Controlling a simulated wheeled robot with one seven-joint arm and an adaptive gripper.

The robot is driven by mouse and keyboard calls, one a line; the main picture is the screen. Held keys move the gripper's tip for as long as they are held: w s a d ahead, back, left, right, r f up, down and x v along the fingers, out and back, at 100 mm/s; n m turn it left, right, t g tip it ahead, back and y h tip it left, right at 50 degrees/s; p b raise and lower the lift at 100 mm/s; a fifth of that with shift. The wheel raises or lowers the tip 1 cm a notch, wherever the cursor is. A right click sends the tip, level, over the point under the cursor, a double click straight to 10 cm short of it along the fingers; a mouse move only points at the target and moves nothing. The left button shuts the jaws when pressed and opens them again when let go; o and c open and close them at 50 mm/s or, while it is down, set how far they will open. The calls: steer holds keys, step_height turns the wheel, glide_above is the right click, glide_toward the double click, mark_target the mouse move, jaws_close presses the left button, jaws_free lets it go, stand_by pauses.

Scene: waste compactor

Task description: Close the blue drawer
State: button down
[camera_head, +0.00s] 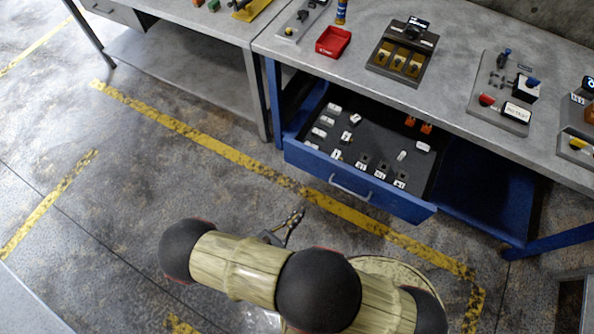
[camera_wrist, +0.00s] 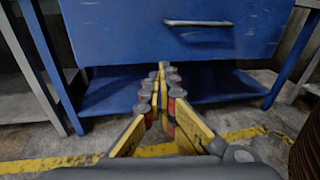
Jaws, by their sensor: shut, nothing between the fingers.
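The blue drawer (camera_head: 348,185) stands pulled out from under the workbench in the head view, its front and grey handle (camera_head: 350,191) facing me. It holds several small white labelled pieces and some orange ones. The drawer front (camera_wrist: 130,35) and its handle (camera_wrist: 197,23) also show at the top of the wrist view. My gripper (camera_head: 299,212) is in front of the drawer, low over the floor and apart from it. In the wrist view my gripper (camera_wrist: 162,68) has its fingertips together, with nothing between them, pointing at the area below the drawer front.
The workbench top (camera_head: 455,65) carries a red tray (camera_head: 333,41), a device with yellow parts (camera_head: 402,60) and other panels. A blue lower shelf (camera_head: 485,200) lies under the bench. A second table (camera_head: 175,60) stands at the left. The floor before the drawer is clear.

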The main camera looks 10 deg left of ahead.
mark_target(337, 109)
steer(key=w+a+r+n+t+y, duration=0.2)
steer(key=w+a+r+t, duration=0.1)
steer(key=a, duration=0.4)
steer(key=shift+m, duration=0.3)
steer(key=x, duration=0.4)
steer(key=b+x, duration=0.1)
steer(key=x, duration=0.4)
steer(key=f+b+x, duration=0.1)
steer(key=x, duration=0.3)
steer(key=shift+w+d, duration=0.15)
steer(key=shift+w, duration=0.15)
steer(key=b+x, duration=0.2)
steer(key=x, duration=0.8)
steer(key=f+b+x, duration=0.1)
steer(key=b+x, duration=0.1)
steer(key=x, duration=0.8)
steer(key=f+b+x, duration=0.1)
steer(key=b+x, duration=0.1)
steer(key=x, duration=0.9)
steer(key=shift+w, duration=0.2)
steer(key=shift+w+r+b, duration=0.1)
steer(key=shift+w+b, duration=0.25)
steer(key=shift+w, duration=0.1)
steer(key=shift+r, duration=0.1)
steer(key=shift+w, duration=0.1)
